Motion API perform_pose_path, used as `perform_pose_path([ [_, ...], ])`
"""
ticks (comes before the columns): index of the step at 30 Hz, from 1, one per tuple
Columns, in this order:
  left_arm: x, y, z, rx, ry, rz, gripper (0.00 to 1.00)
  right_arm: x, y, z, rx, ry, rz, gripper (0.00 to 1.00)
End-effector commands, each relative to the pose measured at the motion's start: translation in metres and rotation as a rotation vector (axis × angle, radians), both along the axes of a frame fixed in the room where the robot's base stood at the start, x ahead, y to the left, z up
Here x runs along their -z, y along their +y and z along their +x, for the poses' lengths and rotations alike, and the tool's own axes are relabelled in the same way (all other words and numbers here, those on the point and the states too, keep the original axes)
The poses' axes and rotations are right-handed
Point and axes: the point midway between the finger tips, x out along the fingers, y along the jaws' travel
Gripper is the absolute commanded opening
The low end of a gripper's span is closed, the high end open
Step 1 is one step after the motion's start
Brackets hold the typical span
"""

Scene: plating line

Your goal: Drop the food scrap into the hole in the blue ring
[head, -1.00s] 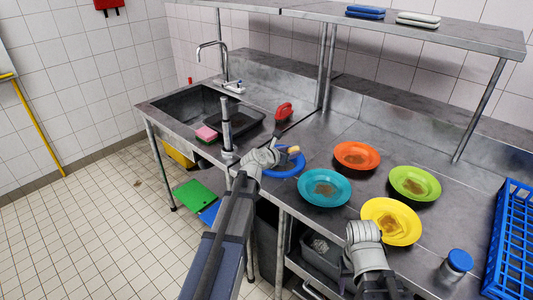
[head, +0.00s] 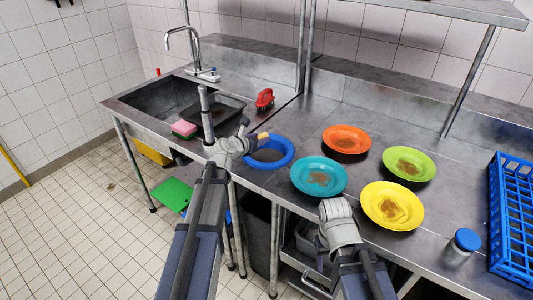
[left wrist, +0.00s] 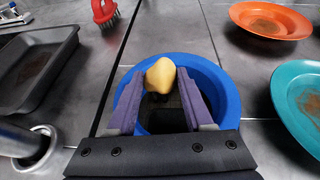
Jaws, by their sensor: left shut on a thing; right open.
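My left gripper (head: 256,137) is shut on the food scrap (head: 263,136), a small yellowish lump. In the left wrist view the scrap (left wrist: 160,76) sits between the two fingertips. The blue ring (head: 289,151) lies on the steel counter under the gripper. In the left wrist view the scrap overlaps the far part of the ring (left wrist: 230,97), with the dark hole (left wrist: 165,115) showing between the fingers. The scrap's height above the ring is unclear. My right gripper (head: 336,212) is at the counter's front edge, open; its fingertips are hidden and nothing shows in it.
Turquoise (head: 300,177), orange (head: 363,142), green (head: 428,165) and yellow (head: 378,215) plates with brown residue lie right of the ring. A blue-lidded jar (head: 458,246) and blue crate (head: 510,225) stand far right. A dark tray (head: 232,112) and red brush (head: 264,97) are left.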

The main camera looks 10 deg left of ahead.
Motion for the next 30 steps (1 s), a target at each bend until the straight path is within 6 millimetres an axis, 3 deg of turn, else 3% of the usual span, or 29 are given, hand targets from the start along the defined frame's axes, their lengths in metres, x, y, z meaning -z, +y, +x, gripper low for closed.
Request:
perform_pose_path([
  [1,0.012,0.000,0.000,0.000,0.000,0.000,0.00,0.012,0.000,0.000,0.000,0.000,0.000,0.50],
  [9,0.039,0.000,0.000,0.000,0.000,0.000,0.00,0.039,0.000,0.000,-0.001,0.000,0.000,0.50],
  [19,0.039,0.000,0.000,0.000,0.000,0.000,0.00,0.039,0.000,0.000,-0.001,0.000,0.000,0.50],
  [20,0.039,0.000,0.000,0.000,0.000,0.000,0.54,0.039,0.000,0.000,-0.001,0.000,0.000,0.50],
  [28,0.039,0.000,0.000,0.000,0.000,0.000,0.84,0.039,0.000,0.000,-0.001,0.000,0.000,0.50],
  [30,0.039,0.000,0.000,0.000,0.000,0.000,0.87,0.039,0.000,0.000,-0.001,0.000,0.000,0.50],
])
